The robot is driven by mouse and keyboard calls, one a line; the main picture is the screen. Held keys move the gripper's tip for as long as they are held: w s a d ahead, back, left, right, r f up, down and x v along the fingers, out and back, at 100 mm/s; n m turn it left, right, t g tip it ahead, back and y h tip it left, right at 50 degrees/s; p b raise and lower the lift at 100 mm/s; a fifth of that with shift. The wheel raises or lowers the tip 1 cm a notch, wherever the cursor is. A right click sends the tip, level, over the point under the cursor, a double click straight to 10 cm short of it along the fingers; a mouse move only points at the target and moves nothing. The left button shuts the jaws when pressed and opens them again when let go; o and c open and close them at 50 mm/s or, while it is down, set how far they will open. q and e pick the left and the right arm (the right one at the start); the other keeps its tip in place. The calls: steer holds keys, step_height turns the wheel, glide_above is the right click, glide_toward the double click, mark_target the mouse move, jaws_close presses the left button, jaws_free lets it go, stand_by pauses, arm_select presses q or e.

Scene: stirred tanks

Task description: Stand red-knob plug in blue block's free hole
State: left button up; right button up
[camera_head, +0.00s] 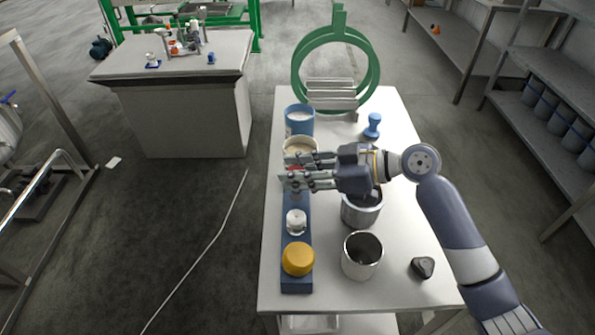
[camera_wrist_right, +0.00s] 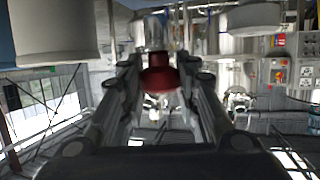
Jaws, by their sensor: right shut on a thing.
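The red-knob plug (camera_wrist_right: 158,78) is between the fingers of my right gripper (camera_head: 292,172), which is shut on its dark red knob. In the wrist view a pale metallic part shows just beyond the knob; I cannot tell whether it belongs to the plug. In the head view only a little red shows between the fingers. The long blue block (camera_head: 297,283) lies along the table's left edge, bearing a yellow-knob plug (camera_head: 298,258) and a white-knob plug (camera_head: 297,222). No free hole is visible; the gripper hides that area. My left gripper is not in view.
A blue knobbed piece (camera_head: 372,125), a green ring stand (camera_head: 377,62) and a black piece (camera_head: 422,267) are also on the white table (camera_head: 400,215).

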steer(key=shift+f+b, duration=0.85)
steer(key=shift+f, duration=0.1)
steer(key=o, duration=1.2)
steer(key=shift+d, duration=0.1)
steer(key=v, duration=1.2)
steer(key=shift+r, duration=0.2)
